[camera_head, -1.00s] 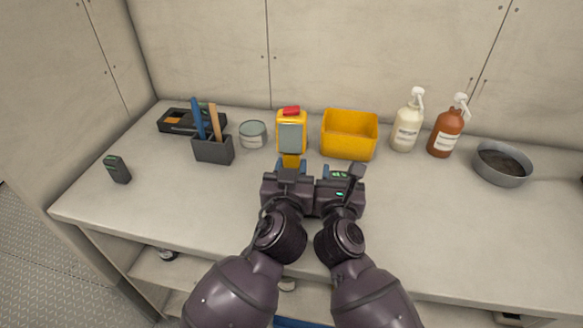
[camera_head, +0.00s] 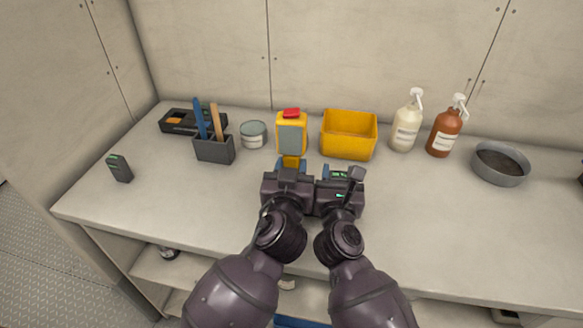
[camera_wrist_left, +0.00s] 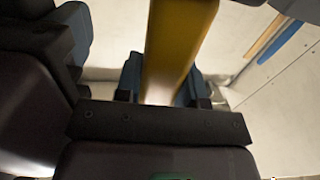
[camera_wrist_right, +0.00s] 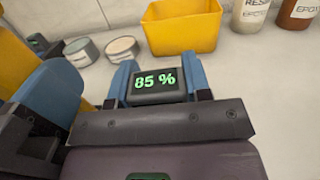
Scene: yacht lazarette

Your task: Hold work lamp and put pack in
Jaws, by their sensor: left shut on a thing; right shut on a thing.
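The work lamp (camera_head: 292,136) is yellow with a grey panel and a red top. It stands upright over the bench in front of my left gripper (camera_head: 291,167). The left gripper is shut on its yellow lower part, which also shows between the blue fingers in the left wrist view (camera_wrist_left: 180,45). My right gripper (camera_wrist_right: 158,88) is shut on a dark pack (camera_wrist_right: 160,90) whose green display reads 85 %. The pack is close to the right of the lamp's lower part. The lamp's base and any opening for the pack are hidden.
A second dark pack (camera_head: 119,168) stands at the bench's left. Along the back are a black tray (camera_head: 176,122), a tool holder (camera_head: 213,150), a tin (camera_head: 253,135), a yellow bin (camera_head: 349,136), two pump bottles (camera_head: 407,128) (camera_head: 446,132) and a grey bowl (camera_head: 500,165). The front right is clear.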

